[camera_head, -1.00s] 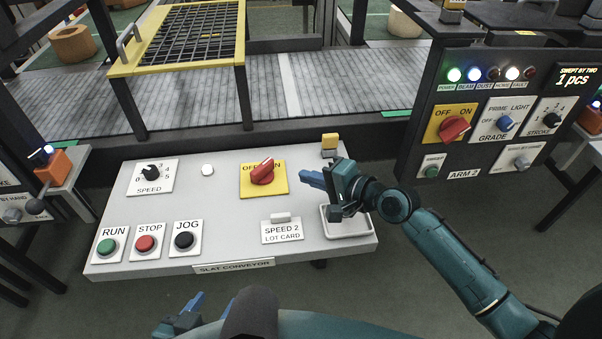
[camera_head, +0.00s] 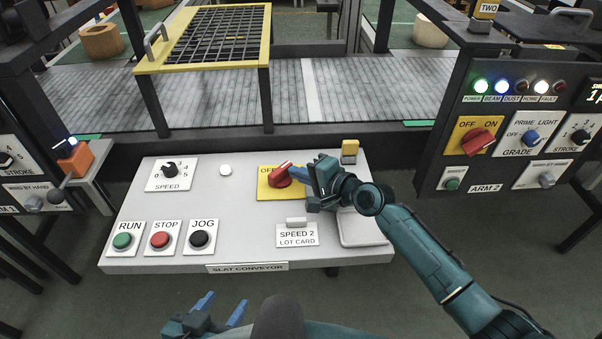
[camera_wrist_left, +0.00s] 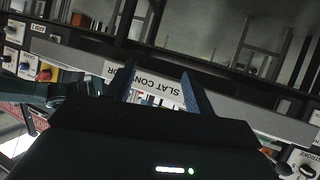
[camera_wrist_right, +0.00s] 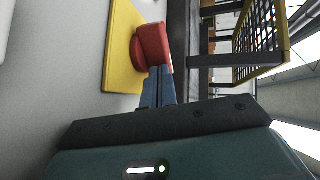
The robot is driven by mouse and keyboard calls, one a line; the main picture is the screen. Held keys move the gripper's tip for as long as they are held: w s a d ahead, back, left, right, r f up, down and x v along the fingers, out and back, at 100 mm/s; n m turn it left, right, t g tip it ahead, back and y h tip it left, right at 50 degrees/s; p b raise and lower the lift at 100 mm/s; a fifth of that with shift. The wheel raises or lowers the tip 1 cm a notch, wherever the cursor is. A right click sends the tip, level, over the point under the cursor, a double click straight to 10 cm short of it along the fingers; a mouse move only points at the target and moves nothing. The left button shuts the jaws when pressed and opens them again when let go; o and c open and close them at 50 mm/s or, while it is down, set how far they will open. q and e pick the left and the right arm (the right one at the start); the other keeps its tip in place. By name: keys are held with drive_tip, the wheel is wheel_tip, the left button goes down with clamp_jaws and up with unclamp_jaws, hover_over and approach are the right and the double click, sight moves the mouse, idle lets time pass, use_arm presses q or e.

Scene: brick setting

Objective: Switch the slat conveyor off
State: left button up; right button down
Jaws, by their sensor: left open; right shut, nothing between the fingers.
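The slat conveyor's panel (camera_head: 130,250) carries a red rotary switch (camera_head: 279,176) on a yellow OFF/ON plate (camera_head: 266,190). The knob's pale end points to the upper right, toward the ON side; my gripper partly hides the plate. My right gripper (camera_head: 294,174) is shut and empty, its blue fingertips at the knob's right side. In the right wrist view the fingertips (camera_wrist_right: 160,72) meet the red knob (camera_wrist_right: 152,46) edge; contact looks likely. My left gripper (camera_head: 222,306) is open and empty, in front of the panel's near edge.
The panel also has a SPEED dial (camera_head: 170,170), green RUN (camera_head: 122,241), red STOP (camera_head: 160,240) and black JOG (camera_head: 199,239) buttons, and a lot card (camera_head: 297,237). A similar OFF/ON switch (camera_head: 478,141) is on the ARM 2 panel at right. The slatted belt (camera_head: 340,95) lies behind.

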drive_tip(key=shift+w+f+b, duration=0.1)
drive_tip(key=shift+f+b, duration=0.05)
drive_tip(key=shift+b, duration=0.45)
drive_tip(key=shift+w+d+n+g+y+b, duration=0.1)
drive_tip(key=shift+n+g+y+b, duration=0.2)
drive_tip(key=shift+n+g+b, duration=0.15)
